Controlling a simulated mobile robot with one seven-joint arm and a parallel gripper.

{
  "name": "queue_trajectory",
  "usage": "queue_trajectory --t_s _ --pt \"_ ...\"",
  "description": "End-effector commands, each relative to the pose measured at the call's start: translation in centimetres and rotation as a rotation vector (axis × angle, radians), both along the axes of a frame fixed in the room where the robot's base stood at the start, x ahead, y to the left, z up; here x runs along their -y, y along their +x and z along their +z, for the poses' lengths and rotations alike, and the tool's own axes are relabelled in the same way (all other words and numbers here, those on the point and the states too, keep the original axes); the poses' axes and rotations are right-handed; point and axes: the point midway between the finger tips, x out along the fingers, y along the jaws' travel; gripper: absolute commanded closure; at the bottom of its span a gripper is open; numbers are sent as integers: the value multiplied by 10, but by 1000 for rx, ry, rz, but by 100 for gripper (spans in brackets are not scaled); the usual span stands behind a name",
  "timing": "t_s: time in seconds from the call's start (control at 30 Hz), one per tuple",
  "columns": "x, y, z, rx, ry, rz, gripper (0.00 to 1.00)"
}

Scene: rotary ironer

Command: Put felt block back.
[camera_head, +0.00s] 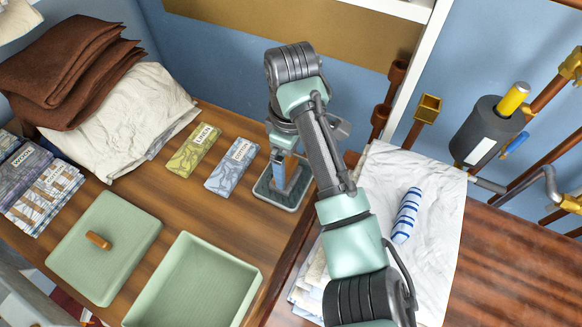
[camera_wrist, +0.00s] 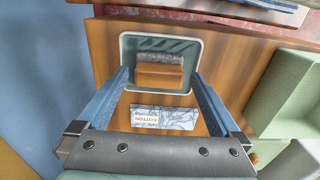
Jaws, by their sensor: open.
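The felt block (camera_wrist: 160,74), brown with a grey fuzzy strip along one side, sits inside the rim of a small grey-green rounded tray (camera_wrist: 128,46). The tray also shows in the head view (camera_head: 275,199), on the wooden table near its right edge. My gripper (camera_wrist: 160,80) points down over the tray with its jaws open. Its two blue fingers stand on either side of the block, with gaps visible in the wrist view. In the head view my gripper (camera_head: 284,171) and arm hide most of the block.
Cotton (camera_head: 232,167) and linen (camera_head: 194,150) packets lie left of the tray. A green open box (camera_head: 195,283) and a lid (camera_head: 104,247) are nearer. Brown and white cloths (camera_head: 118,122) fill the back left. A blue-striped roll (camera_head: 407,215) lies on white cloth at right.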

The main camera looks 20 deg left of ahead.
Motion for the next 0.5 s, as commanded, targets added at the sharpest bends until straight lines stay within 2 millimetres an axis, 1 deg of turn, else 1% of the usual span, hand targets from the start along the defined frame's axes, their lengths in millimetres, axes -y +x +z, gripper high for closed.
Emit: queue_trajectory --t_s 0.03,0.2,0.3,0.4,0.5 --pt "0 1 14 5 1 1 0" --pt "0 1 51 3 -1 0 0" --pt "1 1 66 3 -3 -1 0" --pt "0 0 73 1 -1 0 0" --pt "0 0 75 0 0 0 0"
